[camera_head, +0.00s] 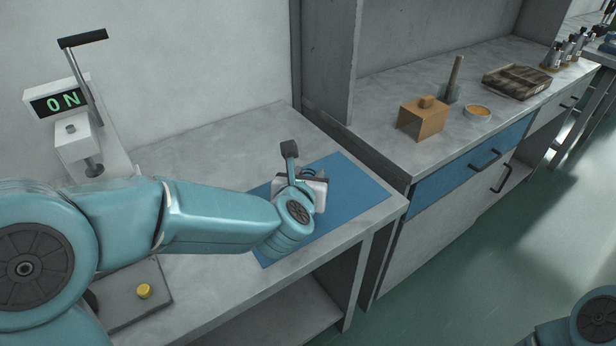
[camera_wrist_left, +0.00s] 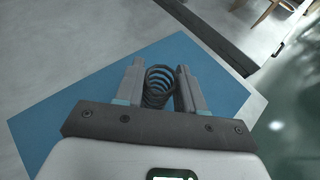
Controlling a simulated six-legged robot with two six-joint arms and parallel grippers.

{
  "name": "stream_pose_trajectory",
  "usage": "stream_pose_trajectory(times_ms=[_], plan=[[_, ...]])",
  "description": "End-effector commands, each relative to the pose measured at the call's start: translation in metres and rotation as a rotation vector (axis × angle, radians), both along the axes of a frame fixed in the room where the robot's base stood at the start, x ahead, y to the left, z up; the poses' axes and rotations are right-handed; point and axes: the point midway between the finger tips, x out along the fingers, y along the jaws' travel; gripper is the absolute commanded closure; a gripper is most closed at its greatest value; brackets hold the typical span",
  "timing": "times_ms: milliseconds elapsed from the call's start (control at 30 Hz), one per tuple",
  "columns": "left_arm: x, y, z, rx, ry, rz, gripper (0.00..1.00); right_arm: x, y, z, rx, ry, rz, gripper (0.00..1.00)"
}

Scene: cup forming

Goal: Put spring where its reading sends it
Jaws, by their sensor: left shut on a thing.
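The spring (camera_wrist_left: 158,85) is a dark metal coil between the two fingers of my left gripper (camera_wrist_left: 160,88) in the left wrist view. The gripper is shut on it, over the blue mat (camera_wrist_left: 75,105). I cannot tell whether the spring touches the mat. In the head view my left gripper (camera_head: 318,176) is over the blue mat (camera_head: 355,196), and the arm and wrist hide most of the fingers. A press with a lever (camera_head: 80,145) stands at the left, its display (camera_head: 62,101) reading 0 N. My right gripper is out of view.
A grey plate with a yellow button (camera_head: 143,291) lies at the front left. On the right bench are an orange-brown block (camera_head: 423,118), a round dish (camera_head: 478,112), a dark divided tray (camera_head: 517,82) and several bottles (camera_head: 566,50). The grey table behind the mat is clear.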

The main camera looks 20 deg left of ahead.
Motion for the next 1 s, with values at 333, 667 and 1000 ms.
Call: stream_pose_trajectory(times_ms=[333, 667, 1000], plan=[[0.000, 0.000, 0.000, 0.000, 0.000, 0.000, 0.36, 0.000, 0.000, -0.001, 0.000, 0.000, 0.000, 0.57], [-0.035, -0.005, 0.020, -0.001, -0.004, -0.003, 0.36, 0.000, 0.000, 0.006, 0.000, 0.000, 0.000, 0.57], [-0.099, -0.013, 0.046, -0.002, -0.003, -0.002, 0.36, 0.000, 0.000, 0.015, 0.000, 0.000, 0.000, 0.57]])
